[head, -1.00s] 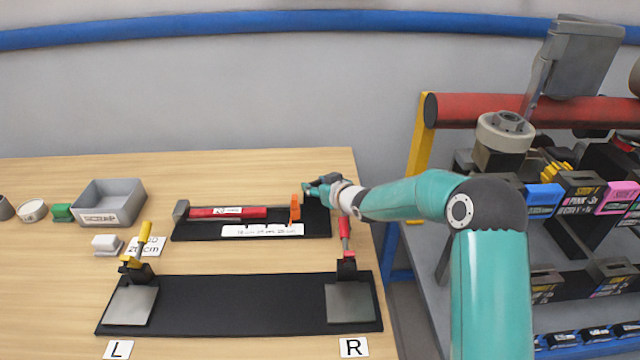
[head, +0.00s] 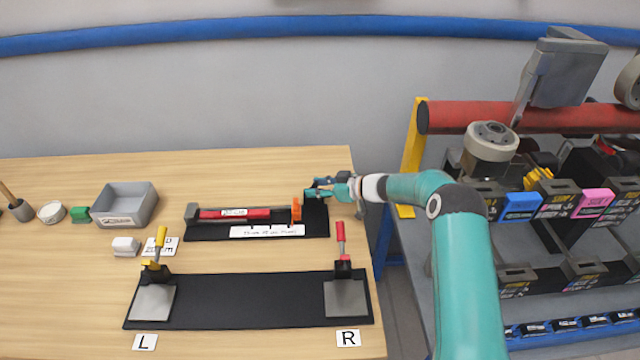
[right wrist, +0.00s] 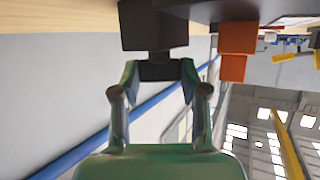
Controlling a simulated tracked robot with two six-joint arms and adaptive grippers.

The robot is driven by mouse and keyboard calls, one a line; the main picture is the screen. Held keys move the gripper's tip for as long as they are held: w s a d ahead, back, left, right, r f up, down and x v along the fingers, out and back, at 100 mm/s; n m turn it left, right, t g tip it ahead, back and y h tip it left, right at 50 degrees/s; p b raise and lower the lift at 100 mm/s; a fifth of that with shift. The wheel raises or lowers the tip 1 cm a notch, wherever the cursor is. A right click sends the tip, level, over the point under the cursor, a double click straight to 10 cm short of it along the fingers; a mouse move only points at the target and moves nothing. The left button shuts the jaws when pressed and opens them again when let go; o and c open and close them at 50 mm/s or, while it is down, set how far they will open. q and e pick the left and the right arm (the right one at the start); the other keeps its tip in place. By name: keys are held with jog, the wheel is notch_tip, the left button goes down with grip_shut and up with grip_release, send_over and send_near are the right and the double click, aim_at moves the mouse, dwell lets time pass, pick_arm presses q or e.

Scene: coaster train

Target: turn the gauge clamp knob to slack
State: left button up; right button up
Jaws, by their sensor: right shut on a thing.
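The gauge is a black plate (head: 215,232) with a red bar (head: 240,214), a white scale strip (head: 267,231) and an orange block (head: 296,209) near its right end. My right gripper (head: 312,192) reaches in from the right, at the gauge's right end beside the orange block. In the right wrist view, its two fingers (right wrist: 156,72) are shut on a dark knob (right wrist: 155,70) that sticks out from a dark block (right wrist: 154,30). The orange block (right wrist: 234,50) shows to the right there. In the head view the fingers mostly hide the knob. My left gripper is out of view.
In front lies a long black board (head: 250,298) with a yellow-handled clamp (head: 157,248) at L and a red-handled clamp (head: 342,245) at R. A grey scrap bin (head: 124,222) stands left. A crowded rack (head: 530,240) stands right of the table.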

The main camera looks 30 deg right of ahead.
jog(key=shift+f+n+g+y+b, duration=0.2)
jog(key=shift+n+g+y+b, duration=0.4)
jog(key=shift+n+y+b, duration=0.25)
jog(key=shift+w+r+n+g+y+b, duration=0.15)
jog(key=shift+n+g+y+b, duration=0.25)
jog(key=shift+n+y+b, duration=0.2)
jog(key=o, duration=1.1)
jog(key=shift+a, duration=0.1)
jog(key=shift+o, duration=0.2)
jog(key=shift+s+d+r, duration=0.3)
jog(key=shift+s+d, duration=0.05)
jog(key=shift+d, duration=0.2)
jog(key=v, duration=1)
jog(key=shift+s+d+r, duration=0.15)
jog(key=shift+s+d, duration=0.05)
jog(key=shift+s, duration=0.1)
